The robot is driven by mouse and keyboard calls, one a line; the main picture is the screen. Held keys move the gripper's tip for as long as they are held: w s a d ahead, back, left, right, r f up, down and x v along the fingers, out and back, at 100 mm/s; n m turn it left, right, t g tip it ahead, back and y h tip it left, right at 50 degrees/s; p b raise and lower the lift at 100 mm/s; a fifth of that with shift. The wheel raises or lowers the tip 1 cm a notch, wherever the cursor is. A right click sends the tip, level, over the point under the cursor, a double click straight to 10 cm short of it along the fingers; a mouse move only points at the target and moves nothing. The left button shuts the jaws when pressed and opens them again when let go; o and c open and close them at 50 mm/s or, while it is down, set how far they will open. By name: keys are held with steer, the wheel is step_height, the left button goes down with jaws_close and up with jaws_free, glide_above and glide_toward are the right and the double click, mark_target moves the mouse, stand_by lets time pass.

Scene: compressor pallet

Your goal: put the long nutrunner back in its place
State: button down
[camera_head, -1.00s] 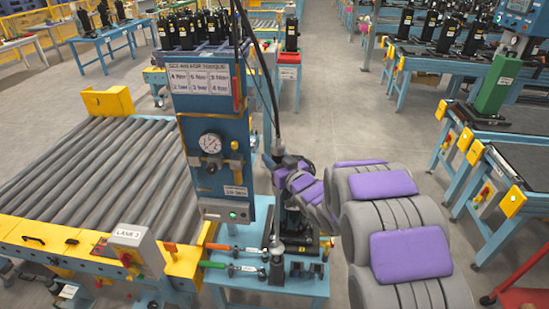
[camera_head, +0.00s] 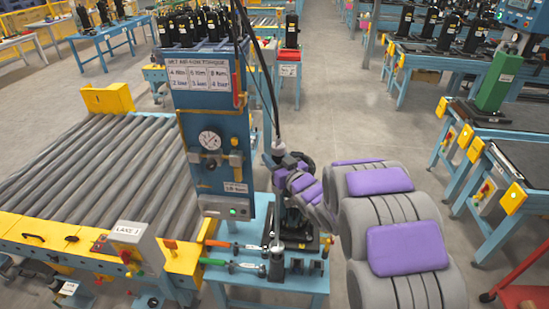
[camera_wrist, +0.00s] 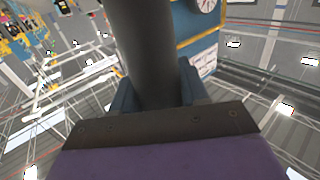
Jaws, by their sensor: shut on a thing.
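The long nutrunner hangs upright at the end of a dark hose (camera_head: 275,100), beside the right edge of the blue column. My gripper (camera_head: 281,161) is around its upper part. In the wrist view a thick dark grey cylinder, the nutrunner's body (camera_wrist: 150,50), stands between the two blue fingers of my gripper (camera_wrist: 156,92), which are shut on it. A dark upright cup-like holder (camera_head: 277,265) stands on the small blue table below.
The blue column (camera_head: 211,130) with gauge stands just left of my gripper. A dark compressor (camera_head: 297,222) stands behind the holder. Orange-handled (camera_head: 228,245) and green-handled (camera_head: 222,263) wrenches and small dark blocks (camera_head: 307,267) lie near the holder. A roller conveyor (camera_head: 95,180) is left.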

steer(key=shift+f+b, duration=1)
steer(key=shift+f, duration=1.9)
stand_by(1.1)
steer(key=c, duration=0.8)
jaws_free()
steer(key=o, duration=0.3)
steer(key=shift+f, duration=0.1)
